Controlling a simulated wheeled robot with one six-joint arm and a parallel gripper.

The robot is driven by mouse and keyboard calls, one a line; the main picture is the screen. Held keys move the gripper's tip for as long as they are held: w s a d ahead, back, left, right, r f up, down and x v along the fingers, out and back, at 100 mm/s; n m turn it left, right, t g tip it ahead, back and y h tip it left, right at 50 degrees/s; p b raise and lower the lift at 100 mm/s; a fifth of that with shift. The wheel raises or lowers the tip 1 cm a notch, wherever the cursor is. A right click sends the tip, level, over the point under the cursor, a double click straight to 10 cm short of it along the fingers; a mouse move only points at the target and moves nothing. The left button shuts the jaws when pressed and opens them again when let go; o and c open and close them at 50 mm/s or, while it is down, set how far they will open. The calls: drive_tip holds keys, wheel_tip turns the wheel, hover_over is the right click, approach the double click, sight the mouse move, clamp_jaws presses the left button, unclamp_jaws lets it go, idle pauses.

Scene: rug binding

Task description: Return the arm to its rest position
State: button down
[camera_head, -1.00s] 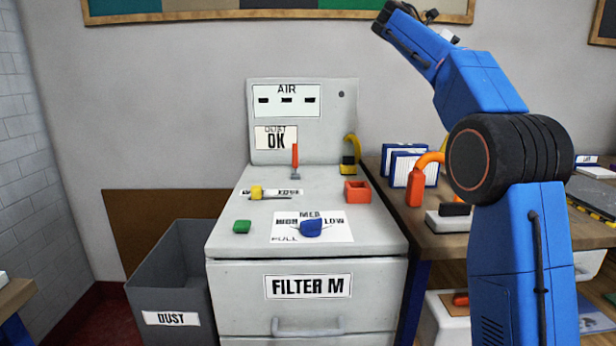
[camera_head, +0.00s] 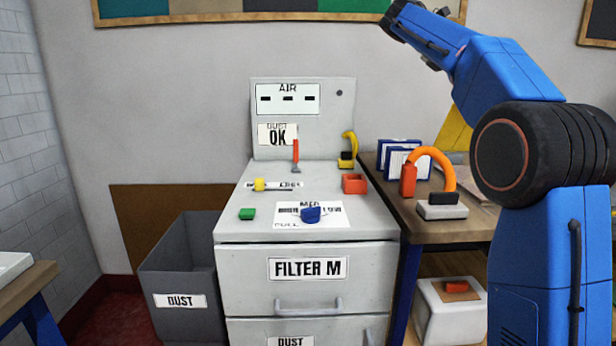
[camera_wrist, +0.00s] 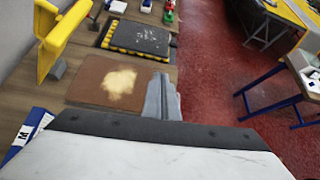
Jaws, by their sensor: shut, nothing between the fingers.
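My blue arm (camera_head: 545,230) stands raised at the right of the head view, bent over at its black joint, with its upper link reaching up and left. Its dark wrist end is at the top of that view, and the fingers cannot be made out there. In the wrist view my gripper (camera_wrist: 162,97) shows as grey fingers held together, with nothing between them. In that picture they overlap the edge of a brown board (camera_wrist: 105,82) with a pale dusty patch; whether they touch it cannot be told.
A grey filter cabinet (camera_head: 308,257) stands mid-view, with a dust bin (camera_head: 180,270) at its left. A wooden bench (camera_head: 430,225) at its right holds an orange-hosed tool (camera_head: 441,205). The wrist view shows a yellow bracket (camera_wrist: 62,42), a dark tray (camera_wrist: 138,38) and open red floor (camera_wrist: 215,80).

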drive_tip(key=s+a+f+m+t+y, duration=0.1)
drive_tip(key=s+a+f+m+y, duration=0.2)
drive_tip(key=s+f, duration=1)
drive_tip(key=s+a+f+m+t+y, duration=0.2)
drive_tip(key=s+a+f+m+y, duration=0.2)
drive_tip(key=s+f+m, duration=0.5)
drive_tip(key=s+a+f+m+t+y, duration=0.2)
drive_tip(key=s+a+f+m+y, duration=0.2)
drive_tip(key=s+f, duration=1.5)
drive_tip(key=a+f+m, duration=0.3)
drive_tip(key=f, duration=0.1)
drive_tip(key=shift+s+a, duration=0.15)
drive_tip(key=shift+a, duration=0.1)
drive_tip(key=shift+r, duration=0.15)
